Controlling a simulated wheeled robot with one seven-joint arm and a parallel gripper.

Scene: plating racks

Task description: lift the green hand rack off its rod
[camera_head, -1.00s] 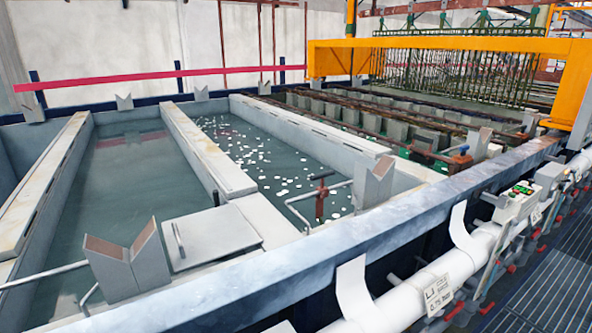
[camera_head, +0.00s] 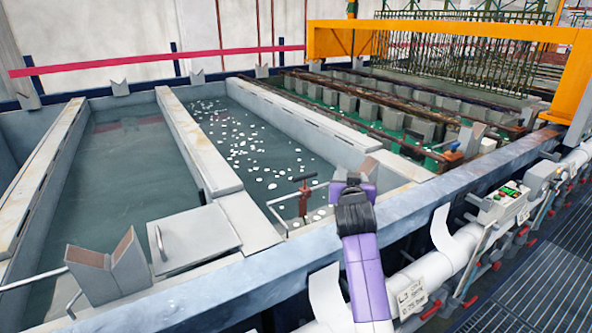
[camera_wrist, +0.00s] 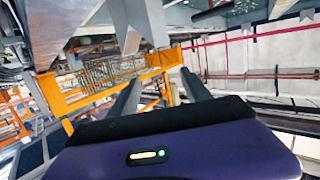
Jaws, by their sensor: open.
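I cannot make out a separate green hand rack or its rod in either view. The nearest match is a row of tall, thin green racks (camera_head: 455,50) hanging behind the orange frame at the back right of the head view. They also show small and blurred behind the orange frame in the wrist view (camera_wrist: 105,72). My gripper (camera_wrist: 160,80) is open, with two grey fingers apart and nothing seen between them. In the head view my purple arm rises over the near tank edge, far in front of the racks; its fingers cannot be made out there.
An orange gantry frame (camera_head: 435,28) spans the back right. A tank with floating white pieces (camera_head: 255,140) and a plain water tank (camera_head: 115,180) lie to the left. A bluish tank edge (camera_head: 420,200) and a white pipe (camera_head: 435,265) run along the front. Dark grating floor (camera_head: 550,240) is clear at right.

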